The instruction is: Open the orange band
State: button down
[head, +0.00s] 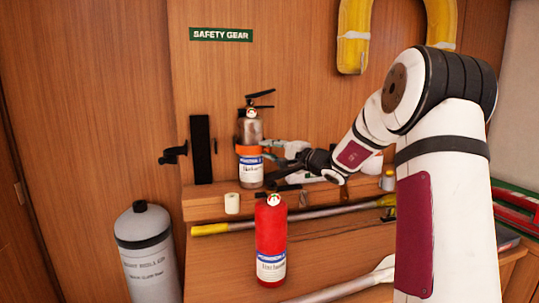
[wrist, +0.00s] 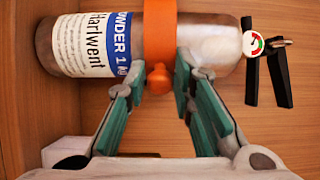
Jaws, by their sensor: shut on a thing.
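The orange band (head: 249,151) wraps around a silver fire extinguisher (head: 250,130) standing upright on the wooden ledge against the wall. In the wrist view the band (wrist: 160,35) crosses the silver cylinder (wrist: 207,42), with a rounded orange knob (wrist: 158,77) on its near side. My gripper (head: 268,149) reaches in from the right at band height. The exact contact at the fingertips is hard to see. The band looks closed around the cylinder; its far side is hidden.
A red extinguisher (head: 270,240) stands in front, below my gripper. A black wall bracket (head: 201,150) is left of the silver extinguisher. A grey cylinder (head: 147,250) stands lower left.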

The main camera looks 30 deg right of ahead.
jog(key=c, duration=1.5)
grip_release()
